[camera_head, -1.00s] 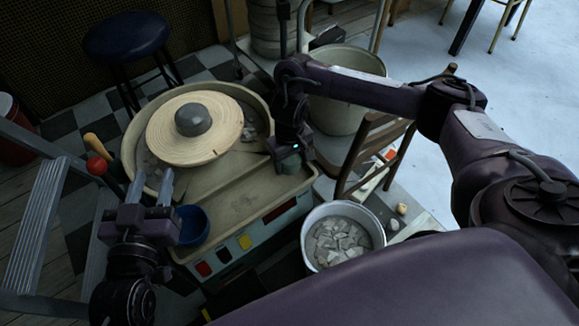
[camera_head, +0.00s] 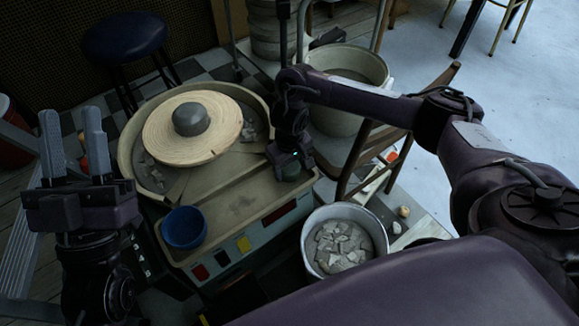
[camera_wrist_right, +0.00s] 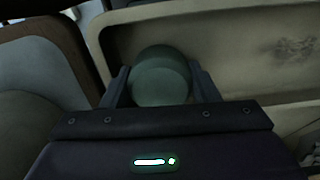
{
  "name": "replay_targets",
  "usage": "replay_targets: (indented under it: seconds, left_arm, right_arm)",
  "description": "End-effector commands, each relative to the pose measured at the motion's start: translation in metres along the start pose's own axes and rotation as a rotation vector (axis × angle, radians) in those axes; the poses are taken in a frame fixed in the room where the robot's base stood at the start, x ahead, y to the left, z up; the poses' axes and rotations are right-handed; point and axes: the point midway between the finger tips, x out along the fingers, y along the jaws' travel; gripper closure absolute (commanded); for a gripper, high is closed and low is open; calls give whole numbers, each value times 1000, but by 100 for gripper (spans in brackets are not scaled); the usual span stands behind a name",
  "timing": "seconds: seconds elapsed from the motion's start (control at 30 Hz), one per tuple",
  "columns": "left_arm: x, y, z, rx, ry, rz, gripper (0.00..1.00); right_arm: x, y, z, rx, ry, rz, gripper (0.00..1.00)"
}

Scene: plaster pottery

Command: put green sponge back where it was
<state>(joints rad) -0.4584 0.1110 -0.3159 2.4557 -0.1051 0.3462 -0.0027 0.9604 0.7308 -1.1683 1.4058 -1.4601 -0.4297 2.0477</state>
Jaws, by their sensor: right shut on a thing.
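The green sponge (camera_wrist_right: 160,77) is round and sits between the fingers of my right gripper (camera_wrist_right: 160,88) in the right wrist view. In the head view my right gripper (camera_head: 291,172) is at the right end of the pottery wheel's tray, and the sponge (camera_head: 290,172) shows partly beneath it. I cannot tell whether the sponge touches the tray. My left gripper (camera_head: 72,150) is open and empty at the left, fingers pointing up, left of the wheel.
The pottery wheel (camera_head: 234,212) carries a wooden disc (camera_head: 160,150) with a grey clay lump (camera_head: 191,119). A blue bowl (camera_head: 184,228) sits at the tray's front left. A bucket of shards (camera_head: 312,262), a large bin (camera_head: 375,68) and a wooden chair (camera_head: 372,135) stand at the right.

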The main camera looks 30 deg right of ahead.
Motion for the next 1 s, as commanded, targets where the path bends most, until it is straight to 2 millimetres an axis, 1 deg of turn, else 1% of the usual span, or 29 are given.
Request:
replay_targets:
  seconds: [0.27,0.3,0.37,0.67,0.73,0.77,0.87,1.0]
  left_arm:
    - [0,0,5,-1,-26,-1,64]
    - [-1,0,6,-1,-31,-1,64]
    - [-1,0,6,-1,-32,-1,64]
    - [-1,0,7,0,-31,-1,64]
    - [-2,0,5,0,-19,-1,64]
    - [0,0,1,0,-5,-1,64]
    - [-3,1,18,-5,-92,-1,64]
    - [-13,2,49,-11,-248,-4,64]
  right_arm:
    - [2,0,0,0,0,0,64]
    - [3,0,0,-1,0,0,43]
    - [3,0,0,-1,0,0,36]
    - [2,0,0,0,1,0,36]
    - [0,0,0,0,1,0,36]
    - [-1,0,0,0,1,0,36]
    - [-5,0,0,0,0,0,36]
    - [-11,0,0,-1,1,1,36]
